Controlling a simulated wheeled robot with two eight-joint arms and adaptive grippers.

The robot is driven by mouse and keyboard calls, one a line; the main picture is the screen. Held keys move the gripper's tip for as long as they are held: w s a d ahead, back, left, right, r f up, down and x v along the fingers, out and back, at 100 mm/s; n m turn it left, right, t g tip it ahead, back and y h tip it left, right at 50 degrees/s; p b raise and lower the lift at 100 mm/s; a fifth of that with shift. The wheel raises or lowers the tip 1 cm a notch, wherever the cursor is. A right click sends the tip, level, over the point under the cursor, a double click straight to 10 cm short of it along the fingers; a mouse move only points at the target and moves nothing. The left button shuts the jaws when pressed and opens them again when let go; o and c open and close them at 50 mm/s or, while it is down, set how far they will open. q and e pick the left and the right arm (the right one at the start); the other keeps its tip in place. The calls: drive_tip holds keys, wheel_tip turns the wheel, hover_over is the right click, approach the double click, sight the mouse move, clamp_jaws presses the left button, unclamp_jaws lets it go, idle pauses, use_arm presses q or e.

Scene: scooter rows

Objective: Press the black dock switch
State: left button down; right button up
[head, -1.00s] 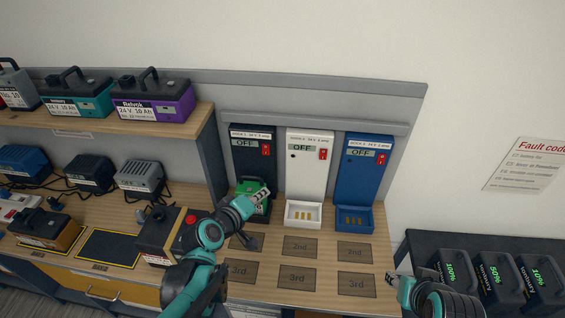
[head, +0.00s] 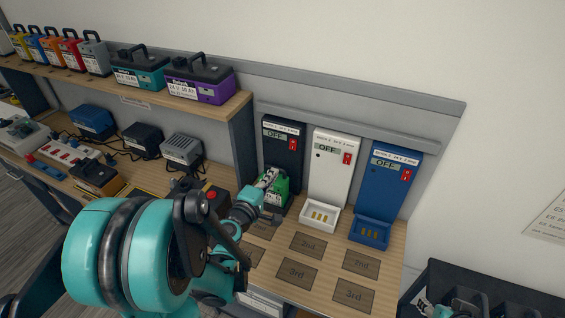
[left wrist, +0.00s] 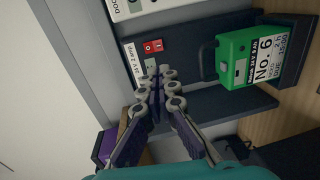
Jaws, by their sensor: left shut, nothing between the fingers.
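The black dock (head: 285,150) is the leftmost of three wall docks and its display reads OFF. Its red switch (head: 295,144) shows beside the display, and also in the left wrist view (left wrist: 152,46). A green battery (head: 280,192) labelled No. 6 sits in this dock; it shows clearly in the left wrist view (left wrist: 250,57). My left gripper (head: 268,178) is shut and empty in front of the dock, below the switch. In the wrist view its fingertips (left wrist: 161,74) appear apart from the switch.
The white dock (head: 330,170) and blue dock (head: 390,185) are empty and read OFF. Marked squares lie on the bench (head: 327,262) before them. Chargers and a power strip (head: 70,152) stand left, under a shelf (head: 150,98) of batteries. A dark bin (head: 480,275) is at right.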

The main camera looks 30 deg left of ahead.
sight(292, 148)
use_arm(q)
drive_tip(key=w, duration=0.4)
drive_tip(key=w+f+b, duration=0.1)
drive_tip(key=w, duration=0.3)
drive_tip(key=w+b, duration=0.1)
drive_tip(key=w, duration=0.3)
drive_tip(key=shift+w+a+f, duration=0.1)
drive_tip(key=shift+a+f, duration=0.25)
drive_tip(key=shift+w+b, duration=0.3)
drive_tip(key=shift+w, duration=0.3)
